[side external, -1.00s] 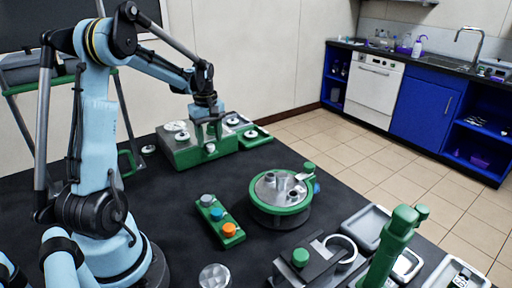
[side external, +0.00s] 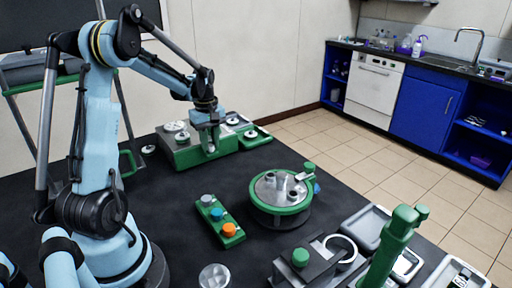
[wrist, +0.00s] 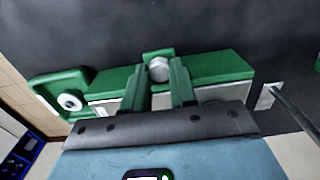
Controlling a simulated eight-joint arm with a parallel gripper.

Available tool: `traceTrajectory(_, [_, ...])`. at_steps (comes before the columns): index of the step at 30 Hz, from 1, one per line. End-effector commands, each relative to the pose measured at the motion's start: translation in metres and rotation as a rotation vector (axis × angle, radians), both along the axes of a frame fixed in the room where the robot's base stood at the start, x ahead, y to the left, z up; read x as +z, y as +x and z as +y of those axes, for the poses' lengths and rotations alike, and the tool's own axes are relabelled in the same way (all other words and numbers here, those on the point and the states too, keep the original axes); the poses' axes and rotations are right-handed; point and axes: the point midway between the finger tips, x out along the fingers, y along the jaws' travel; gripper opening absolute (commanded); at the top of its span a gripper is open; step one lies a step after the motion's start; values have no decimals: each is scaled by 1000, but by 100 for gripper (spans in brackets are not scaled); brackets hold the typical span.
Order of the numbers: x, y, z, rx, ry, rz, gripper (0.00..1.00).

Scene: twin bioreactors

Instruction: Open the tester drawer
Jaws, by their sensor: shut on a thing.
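The tester (side external: 180,155) is a low green box with pale round discs on top, at the back of the dark table in the side view. My gripper (side external: 210,150) is lowered at its front face. In the wrist view the two green fingers of my gripper (wrist: 158,72) stand on either side of a round silver knob (wrist: 159,69) on the green front (wrist: 218,66), shut on it. The fingers partly hide the front in the side view. I cannot tell whether the drawer is out at all.
A green three-button block (side external: 219,220) and a round green-rimmed device (side external: 281,207) stand in front. A smaller green unit (side external: 252,136) adjoins the tester on the right. Grey trays (side external: 368,226) and a green column (side external: 390,247) are at front right.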

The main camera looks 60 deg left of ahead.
Motion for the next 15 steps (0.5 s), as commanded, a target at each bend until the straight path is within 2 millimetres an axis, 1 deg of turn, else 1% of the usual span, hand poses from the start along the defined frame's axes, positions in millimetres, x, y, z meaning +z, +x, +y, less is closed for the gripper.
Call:
traceTrajectory(3, [0,0,-1,0,0,1,0])
traceTrajectory(5, [0,0,-6,-2,0,1,0])
traceTrajectory(8, [1,1,-26,-5,-1,2,0])
traceTrajectory(12, [1,1,-66,-9,-2,2,0])
traceTrajectory(15, [1,1,-91,-8,-2,2,0])
